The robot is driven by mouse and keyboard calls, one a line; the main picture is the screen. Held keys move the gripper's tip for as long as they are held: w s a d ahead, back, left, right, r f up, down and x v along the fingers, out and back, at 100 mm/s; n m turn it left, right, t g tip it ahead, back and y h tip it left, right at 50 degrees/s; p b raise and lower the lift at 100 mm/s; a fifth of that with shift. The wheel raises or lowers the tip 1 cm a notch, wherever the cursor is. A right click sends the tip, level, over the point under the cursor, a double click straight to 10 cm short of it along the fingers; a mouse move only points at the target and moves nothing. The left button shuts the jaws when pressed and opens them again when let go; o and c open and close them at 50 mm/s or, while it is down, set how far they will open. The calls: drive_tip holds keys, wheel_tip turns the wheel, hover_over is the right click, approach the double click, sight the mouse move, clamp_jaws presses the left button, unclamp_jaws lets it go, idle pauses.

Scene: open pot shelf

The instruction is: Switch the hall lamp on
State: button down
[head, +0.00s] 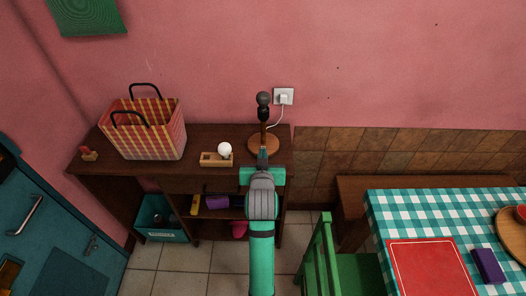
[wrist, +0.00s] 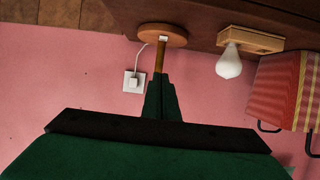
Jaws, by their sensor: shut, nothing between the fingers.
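The hall lamp (head: 264,116) stands upright on the dark shelf top against the pink wall. It has a round wooden base, a brown stem and a dark grey round bulb-like top, with no glow showing. In the wrist view its base (wrist: 170,31) and stem show upside down, with a small white piece at the base; its upper part is hidden behind my fingers. My gripper (head: 262,157) is shut and empty, in front of the lamp's base in the head view. Its fingertips (wrist: 160,76) overlap the stem in the wrist view; I cannot tell whether they touch it.
A white cord runs from the lamp to a wall socket (head: 284,96). A white bulb (head: 225,149) sits on a wooden holder (head: 211,161) left of the lamp. A checked bag (head: 150,138) stands further left. A green chair (head: 323,250) and table (head: 378,211) stand right.

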drive_tip(key=x, duration=0.9)
drive_tip(key=shift+d, duration=0.1)
wheel_tip(320, 180, down, 3)
drive_tip(key=shift+w+f, duration=0.1)
drive_tip(key=shift+w, duration=0.1)
drive_tip(key=shift+s+d+f, duration=0.1)
drive_tip(key=shift+s+f, duration=0.05)
drive_tip(key=shift+f, duration=0.25)
drive_tip(key=shift+s+a+f, duration=0.1)
drive_tip(key=shift+a, duration=0.2)
drive_tip(key=shift+s+d+f, duration=0.1)
drive_tip(key=shift+d+f, duration=0.1)
drive_tip(key=shift+f, duration=0.1)
drive_tip(key=shift+r, duration=0.1)
drive_tip(key=shift+r, duration=0.7)
